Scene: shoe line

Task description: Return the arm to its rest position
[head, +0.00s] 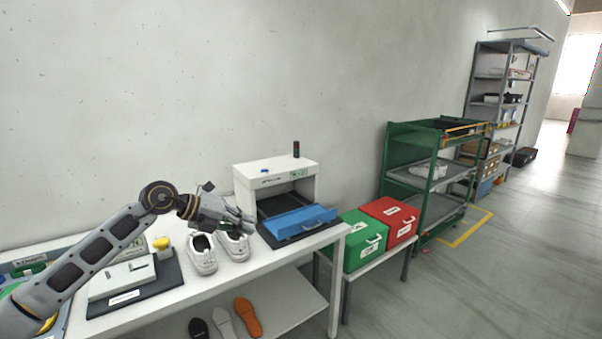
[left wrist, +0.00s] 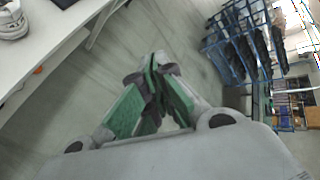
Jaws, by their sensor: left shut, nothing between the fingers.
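My left arm comes in from the left in the head view, and its gripper (head: 240,222) is above the white table, by the white shoes. In the left wrist view the left gripper (left wrist: 158,70) has its fingertips together with nothing between them, and the floor shows beyond. Two white shoes stand side by side on the table, a left one (head: 201,257) and a right one (head: 234,246); the gripper partly covers the right one. A white shoe also shows at the top left of the wrist view (left wrist: 12,22). My right gripper is not in view.
A white machine (head: 275,170) with a blue front flap (head: 300,222) stands right of the shoes. A green box (head: 364,243) and a red box (head: 390,222) sit on a low bench. A green rack (head: 412,150) stands further right. Insoles (head: 248,318) lie on the lower shelf.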

